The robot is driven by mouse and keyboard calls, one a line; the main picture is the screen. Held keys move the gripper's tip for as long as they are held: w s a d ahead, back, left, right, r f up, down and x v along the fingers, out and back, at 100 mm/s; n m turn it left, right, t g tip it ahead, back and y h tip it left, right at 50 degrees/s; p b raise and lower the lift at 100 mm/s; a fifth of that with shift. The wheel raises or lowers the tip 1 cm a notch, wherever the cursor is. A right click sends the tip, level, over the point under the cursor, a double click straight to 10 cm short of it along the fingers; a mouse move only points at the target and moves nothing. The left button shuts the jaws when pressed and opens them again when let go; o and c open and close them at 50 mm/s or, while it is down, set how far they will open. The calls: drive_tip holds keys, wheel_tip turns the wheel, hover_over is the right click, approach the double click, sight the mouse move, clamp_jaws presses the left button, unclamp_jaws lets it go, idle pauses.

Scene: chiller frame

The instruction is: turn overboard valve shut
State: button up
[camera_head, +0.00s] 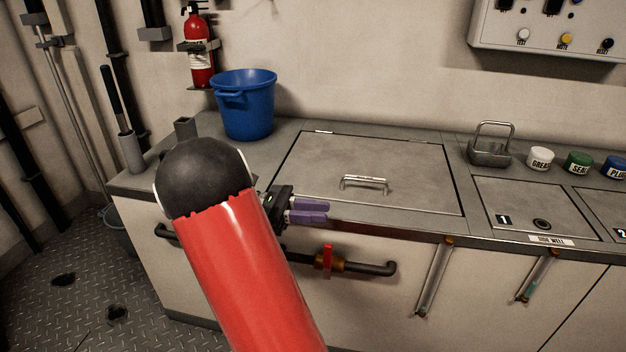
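The valve (327,264) has a brass body on a dark pipe along the cabinet front. Its red lever handle (328,250) stands upright, across the pipe. I cannot read any label on it. My gripper (325,211) has purple fingers pointing right, above and slightly left of the valve, near the counter's front edge. The two fingers show apart with a narrow gap, and nothing shows between them. My gripper is not touching the handle. My red arm hides part of the pipe to the left.
The counter (260,165) has a large lid with a metal handle (364,184). A blue bucket (247,105) stands at the back left. Two sloping tubes (432,282) (537,277) are on the cabinet front right of the valve. The front between valve and tubes is clear.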

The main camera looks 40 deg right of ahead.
wheel_tip(320, 180, up, 8)
idle(0.7)
drive_tip(key=s+a+f+m+t+y, duration=0.1)
drive_tip(key=s+a+f+t+y, duration=0.3)
drive_tip(key=s+a+f+t, duration=0.45)
drive_tip(key=w+a+m+t+y, duration=0.1)
drive_tip(key=a+m+t+y, duration=0.4)
drive_tip(key=a+t, duration=0.8)
drive_tip(key=a+y, duration=0.1)
drive_tip(key=a, duration=0.1)
drive_tip(key=shift+w+a+r+m+y, duration=0.25)
drive_tip(key=shift+a+r+m+y, duration=0.05)
drive_tip(key=shift+a+r+m, duration=0.1)
drive_tip(key=shift+d, duration=0.1)
